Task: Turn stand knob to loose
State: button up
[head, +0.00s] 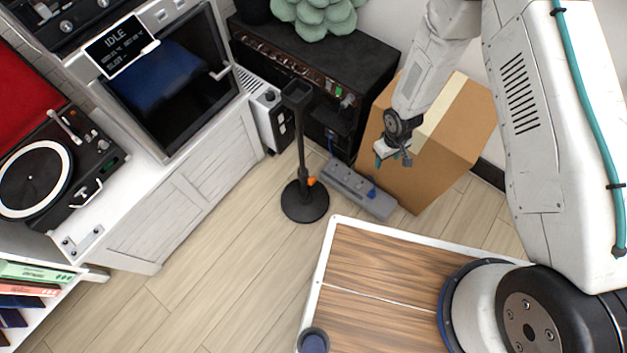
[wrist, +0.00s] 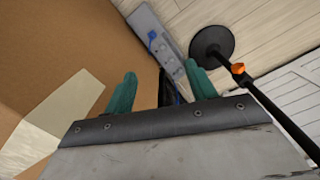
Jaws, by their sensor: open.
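The stand (head: 301,150) is a black pole on a round black base, upright on the floor in the middle of the head view. Its orange knob (head: 311,181) sits low on the pole, just above the base. In the wrist view the knob (wrist: 238,69) shows to the right of the fingers, beside the round base (wrist: 212,43). My gripper (head: 393,158) hangs in front of the cardboard box, right of the stand and apart from it. Its two teal fingers (wrist: 160,88) are spread apart with nothing held between them.
A grey power strip (head: 357,188) with a blue plug lies on the floor between the stand and the cardboard box (head: 437,165). A black amplifier-like cabinet (head: 318,75) stands behind. A white cabinet (head: 185,210) is at left. Open wood floor (head: 235,260) lies in front of the stand.

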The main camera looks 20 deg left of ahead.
jog(key=s+a+f+n+t+y, duration=0.1)
jog(key=s+a+f, duration=0.15)
jog(key=f, duration=0.55)
jog(key=s+a+f+n+y, duration=0.1)
jog(key=s+a+f+y, duration=0.15)
jog(key=f, duration=0.55)
jog(key=n+t+y, duration=0.2)
jog(key=t+y, duration=0.2)
jog(key=y, duration=0.6)
send_near(314, 181)
jog(key=a+f, duration=0.2)
jog(key=a, duration=0.1)
jog(key=x, duration=0.3)
jog(key=w+x, duration=0.1)
jog(key=x, duration=0.3)
jog(key=shift+w+r, duration=0.1)
jog(key=shift+h, duration=0.25)
jog(key=c, duration=1)
